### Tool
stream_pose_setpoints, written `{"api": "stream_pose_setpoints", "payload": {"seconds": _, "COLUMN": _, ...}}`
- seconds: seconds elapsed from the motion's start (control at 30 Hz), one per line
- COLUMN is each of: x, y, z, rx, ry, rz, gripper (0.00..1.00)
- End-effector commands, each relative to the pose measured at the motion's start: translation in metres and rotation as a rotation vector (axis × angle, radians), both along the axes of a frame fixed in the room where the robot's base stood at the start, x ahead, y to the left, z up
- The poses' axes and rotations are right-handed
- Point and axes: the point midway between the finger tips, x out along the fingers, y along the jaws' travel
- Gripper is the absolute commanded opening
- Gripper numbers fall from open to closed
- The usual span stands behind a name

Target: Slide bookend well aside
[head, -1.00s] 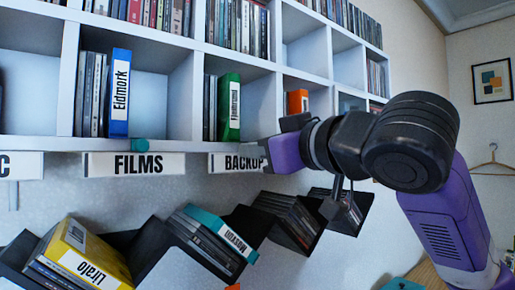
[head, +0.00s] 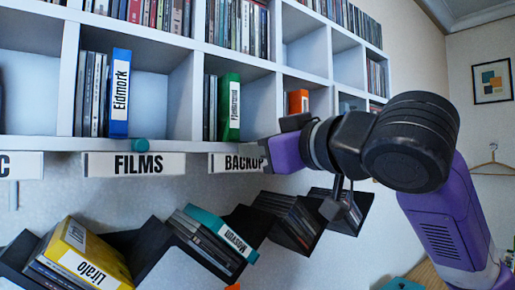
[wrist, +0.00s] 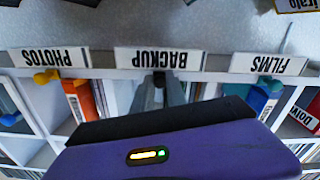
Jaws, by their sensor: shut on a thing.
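In the head view my purple gripper body (head: 287,152) covers the right end of the BACKUP label, and the fingers are hidden. A teal knob (head: 140,145) sticks out above the FILMS label (head: 136,165). A yellow knob (wrist: 46,77) shows by the PHOTOS label (wrist: 47,58).
The BACKUP compartment holds dark cases and a green case (head: 229,107), with bare room to its right. A blue case (head: 119,92) stands in the FILMS compartment. An orange case (head: 298,102) stands further right. Tilted black racks (head: 150,240) with discs lie below.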

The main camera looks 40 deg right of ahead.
Motion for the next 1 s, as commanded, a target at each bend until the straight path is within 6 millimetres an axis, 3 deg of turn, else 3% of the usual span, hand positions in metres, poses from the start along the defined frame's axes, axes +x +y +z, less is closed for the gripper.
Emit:
{"api": "stream_pose_setpoints", "payload": {"seconds": 0.17, "x": 0.0, "y": -0.008, "z": 0.0, "rx": 0.004, "ry": 0.0, "rz": -0.002, "gripper": 0.0}}
{"api": "stream_pose_setpoints", "payload": {"seconds": 0.5, "x": 0.0, "y": -0.074, "z": 0.001, "rx": 0.005, "ry": -0.001, "rz": -0.002, "gripper": 0.0}}
{"api": "stream_pose_setpoints", "payload": {"seconds": 0.87, "x": 0.0, "y": -0.08, "z": 0.001, "rx": 0.0, "ry": -0.001, "rz": -0.002, "gripper": 0.0}}
{"api": "stream_pose_setpoints", "payload": {"seconds": 0.9, "x": 0.0, "y": -0.08, "z": 0.001, "rx": 0.0, "ry": -0.001, "rz": -0.001, "gripper": 0.21}}
{"api": "stream_pose_setpoints", "payload": {"seconds": 1.0, "x": 0.0, "y": -0.08, "z": 0.0, "rx": 0.0, "ry": -0.001, "rz": -0.001, "gripper": 0.39}}
